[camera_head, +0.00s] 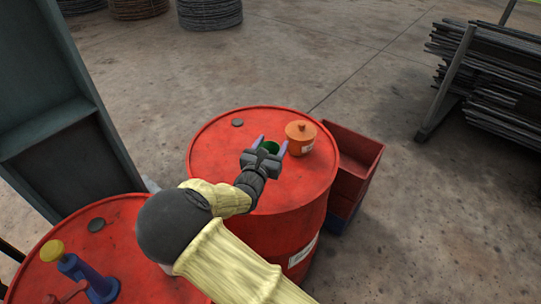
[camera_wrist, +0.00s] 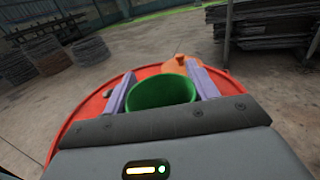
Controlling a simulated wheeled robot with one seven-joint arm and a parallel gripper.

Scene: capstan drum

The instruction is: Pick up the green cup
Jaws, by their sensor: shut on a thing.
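The green cup (camera_wrist: 160,91) shows in the wrist view between the two purple fingers of my gripper (camera_wrist: 162,88), its open mouth facing the camera. In the head view only a bit of the green cup (camera_head: 270,147) shows past my gripper (camera_head: 270,144), over the top of the red drum (camera_head: 215,150). My gripper is shut on the cup, one finger on each side. The lower part of the cup is hidden by my gripper, so I cannot tell whether it touches the drum top.
An orange lidded pot (camera_head: 300,138) stands right of the cup. A red bin (camera_head: 352,160) is beside the drum. A second red drum (camera_head: 120,215) at lower left bears a blue and yellow object (camera_head: 85,275). A dark steel post (camera_head: 60,110) rises at left.

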